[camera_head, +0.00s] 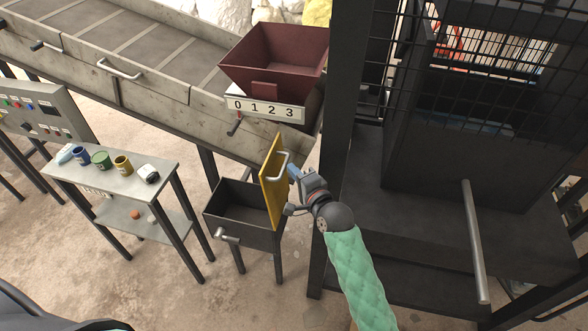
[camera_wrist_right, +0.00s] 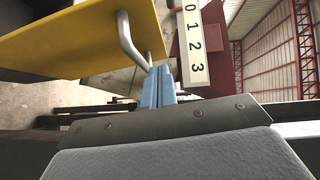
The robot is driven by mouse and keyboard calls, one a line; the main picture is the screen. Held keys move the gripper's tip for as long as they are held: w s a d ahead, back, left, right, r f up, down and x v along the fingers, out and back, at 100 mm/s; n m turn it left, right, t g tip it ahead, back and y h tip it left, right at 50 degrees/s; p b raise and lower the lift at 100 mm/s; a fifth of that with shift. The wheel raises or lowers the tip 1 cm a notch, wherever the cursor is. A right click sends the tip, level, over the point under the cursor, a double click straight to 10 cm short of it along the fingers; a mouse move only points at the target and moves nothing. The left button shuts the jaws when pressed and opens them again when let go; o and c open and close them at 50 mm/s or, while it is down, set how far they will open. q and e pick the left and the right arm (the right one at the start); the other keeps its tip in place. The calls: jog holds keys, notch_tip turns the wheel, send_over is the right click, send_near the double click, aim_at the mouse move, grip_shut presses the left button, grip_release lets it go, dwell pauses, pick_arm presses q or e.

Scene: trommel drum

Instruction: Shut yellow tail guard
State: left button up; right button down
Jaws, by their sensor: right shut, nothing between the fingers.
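The yellow tail guard (camera_head: 271,187) is a flat panel standing upright at the right side of a dark open bin (camera_head: 240,212). It has a pale bar handle (camera_head: 283,163) on its face. My right gripper (camera_head: 292,172) is at the guard's right side, close to the handle. In the right wrist view the guard (camera_wrist_right: 80,40) fills the upper left. The handle (camera_wrist_right: 130,40) ends near my shut blue fingertips (camera_wrist_right: 158,80), with nothing between them. Whether they touch the handle I cannot tell. My left gripper is not in view.
A dark red hopper (camera_head: 275,55) with a 0-1-2-3 scale plate (camera_head: 264,108) stands above the bin. A dark framed machine with mesh (camera_head: 480,60) stands close on the right. A small table (camera_head: 110,178) with cups is on the left. Bare floor (camera_head: 170,275) lies in front.

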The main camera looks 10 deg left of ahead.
aim_at(275, 148)
jog(key=p+x, duration=0.2)
jog(key=x, duration=0.5)
jog(key=shift+p, duration=0.4)
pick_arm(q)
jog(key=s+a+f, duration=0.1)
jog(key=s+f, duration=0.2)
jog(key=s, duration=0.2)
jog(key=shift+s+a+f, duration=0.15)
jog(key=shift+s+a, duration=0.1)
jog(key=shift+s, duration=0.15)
pick_arm(e)
jog(key=shift+w+a, duration=0.3)
jog(key=shift+w, duration=0.05)
jog(key=shift+w+a, duration=0.1)
